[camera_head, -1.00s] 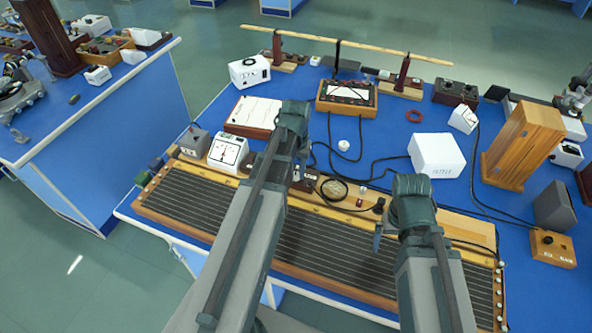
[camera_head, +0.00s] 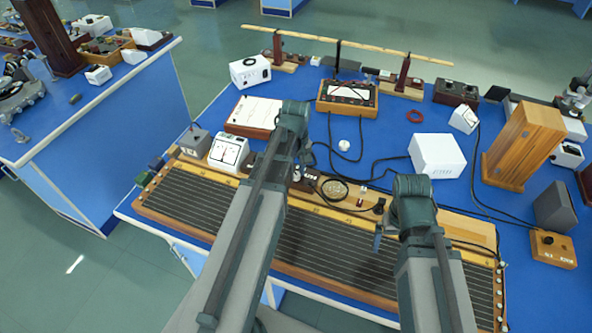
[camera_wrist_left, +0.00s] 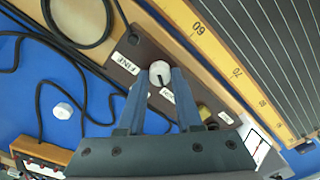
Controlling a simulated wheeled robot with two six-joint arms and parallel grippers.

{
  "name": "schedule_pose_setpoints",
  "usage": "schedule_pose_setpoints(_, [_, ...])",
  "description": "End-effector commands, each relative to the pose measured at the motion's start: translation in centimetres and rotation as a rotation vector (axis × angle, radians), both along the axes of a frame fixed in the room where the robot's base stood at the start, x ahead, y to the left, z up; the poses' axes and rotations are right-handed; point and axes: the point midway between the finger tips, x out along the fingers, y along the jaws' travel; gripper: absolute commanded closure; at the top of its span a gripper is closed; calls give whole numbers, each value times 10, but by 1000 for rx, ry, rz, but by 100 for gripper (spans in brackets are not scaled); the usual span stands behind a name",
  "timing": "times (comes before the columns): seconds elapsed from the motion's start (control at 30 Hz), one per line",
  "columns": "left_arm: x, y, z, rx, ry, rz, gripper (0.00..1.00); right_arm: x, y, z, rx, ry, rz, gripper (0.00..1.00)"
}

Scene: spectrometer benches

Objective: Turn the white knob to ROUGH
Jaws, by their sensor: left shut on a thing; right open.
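The white knob (camera_wrist_left: 160,72) sits on a dark switch box (camera_wrist_left: 145,48) in the left wrist view. A FINE label (camera_wrist_left: 126,65) lies beside it, and a second label (camera_wrist_left: 168,95) is partly readable between the fingers. My left gripper (camera_wrist_left: 160,82) is shut on the knob, with one blue finger at each side. Which label the knob points to cannot be told. In the head view my left gripper (camera_head: 299,178) is mostly hidden by its own arm. My right gripper (camera_head: 378,240) is open and empty over the long wire board, partly hidden by its wrist.
The long wire board (camera_head: 200,196) runs along the bench's front edge. A white meter (camera_head: 228,152) stands left of my left arm. A loose white cylinder (camera_head: 343,146) lies on the blue top among black cables. A white box (camera_head: 437,156) stands further right.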

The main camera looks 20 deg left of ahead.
Motion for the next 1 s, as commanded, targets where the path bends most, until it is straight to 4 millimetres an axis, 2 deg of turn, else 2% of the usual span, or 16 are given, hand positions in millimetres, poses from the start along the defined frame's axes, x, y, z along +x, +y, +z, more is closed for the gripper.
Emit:
schedule_pose_setpoints(0.57, [0, 0, 0, 0, 0, 33, 100, 0, 0, 0, 0, 0, 0, 3])
schedule_pose_setpoints(0.6, [0, 0, 0, 0, 0, 33, 64, 0, 0, 0, 0, 0, 0, 3])
schedule_pose_setpoints(0.73, [0, 0, 0, 0, 0, 32, 41, 0, 0, 0, 0, 0, 0, 3])
schedule_pose_setpoints(0.77, [0, 0, 0, 0, 0, 32, 36, 0, 0, 0, 0, 0, 0, 3])
schedule_pose_setpoints(1.0, [0, 0, 0, 0, 0, 32, 36, 0, 0, 0, 0, 0, 0, 3])
